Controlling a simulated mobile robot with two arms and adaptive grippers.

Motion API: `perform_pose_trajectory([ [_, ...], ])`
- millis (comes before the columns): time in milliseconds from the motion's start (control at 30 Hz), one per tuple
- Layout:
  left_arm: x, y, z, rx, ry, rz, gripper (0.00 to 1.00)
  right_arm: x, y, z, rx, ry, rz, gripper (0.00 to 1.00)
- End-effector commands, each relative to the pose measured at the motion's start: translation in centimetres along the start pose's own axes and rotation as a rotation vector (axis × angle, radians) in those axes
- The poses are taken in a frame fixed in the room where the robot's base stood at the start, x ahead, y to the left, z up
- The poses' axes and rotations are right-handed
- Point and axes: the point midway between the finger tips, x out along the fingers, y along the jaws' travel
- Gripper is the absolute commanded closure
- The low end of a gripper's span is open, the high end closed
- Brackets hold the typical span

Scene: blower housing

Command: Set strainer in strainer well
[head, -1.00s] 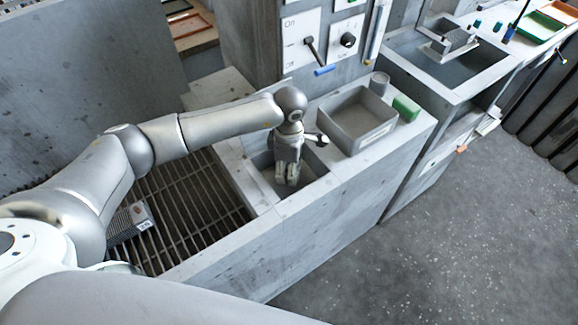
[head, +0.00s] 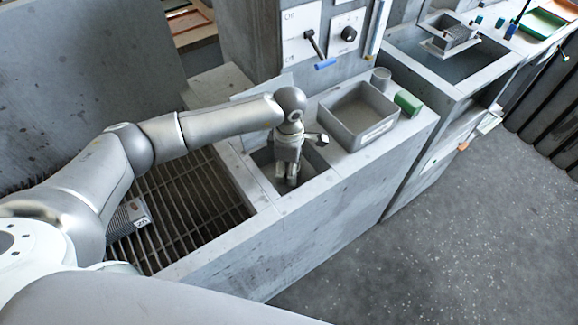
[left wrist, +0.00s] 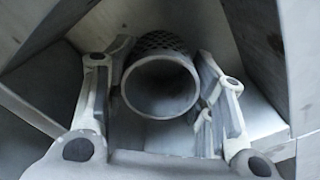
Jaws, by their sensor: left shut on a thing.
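The strainer (left wrist: 160,85) is a grey cylinder with an open round end and a perforated, mesh-like wall. In the left wrist view it sits between the two fingers of my left gripper (left wrist: 160,95), which is shut on it. In the head view my left gripper (head: 291,178) points down inside the strainer well (head: 313,168), a square recess in the grey bench. The strainer is mostly hidden there by the gripper and the well walls. I cannot tell whether it touches the well floor. My right gripper is not in view.
An open grey bin (head: 358,116) stands right of the well, with a green block (head: 408,103) and a grey cup (head: 381,79) beside it. A slatted grate (head: 190,205) lies left. A panel with a lever (head: 315,45) rises behind. A water basin (head: 440,60) is farther right.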

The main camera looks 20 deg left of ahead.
Motion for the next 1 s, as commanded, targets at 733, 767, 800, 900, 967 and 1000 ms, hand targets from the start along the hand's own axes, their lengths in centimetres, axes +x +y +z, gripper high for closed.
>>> perform_pose_trajectory([
  [733, 0.22, 0.00, 0.00, 0.000, 0.000, 0.000, 0.25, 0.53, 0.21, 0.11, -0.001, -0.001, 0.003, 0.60],
  [767, 0.23, 0.00, 0.00, 0.000, 0.000, 0.000, 0.25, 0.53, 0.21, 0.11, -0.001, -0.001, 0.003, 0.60],
  [800, 0.23, 0.00, 0.00, 0.000, 0.000, 0.000, 0.25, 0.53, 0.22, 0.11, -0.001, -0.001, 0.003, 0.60],
  [900, 0.24, -0.01, 0.00, 0.000, 0.000, 0.000, 0.25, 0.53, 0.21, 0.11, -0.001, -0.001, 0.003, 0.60],
  [967, 0.27, -0.03, -0.01, 0.000, 0.001, 0.000, 0.25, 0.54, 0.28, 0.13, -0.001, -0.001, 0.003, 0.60],
  [1000, 0.21, -0.02, -0.01, 0.000, 0.000, 0.000, 0.25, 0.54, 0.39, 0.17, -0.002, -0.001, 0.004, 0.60],
])
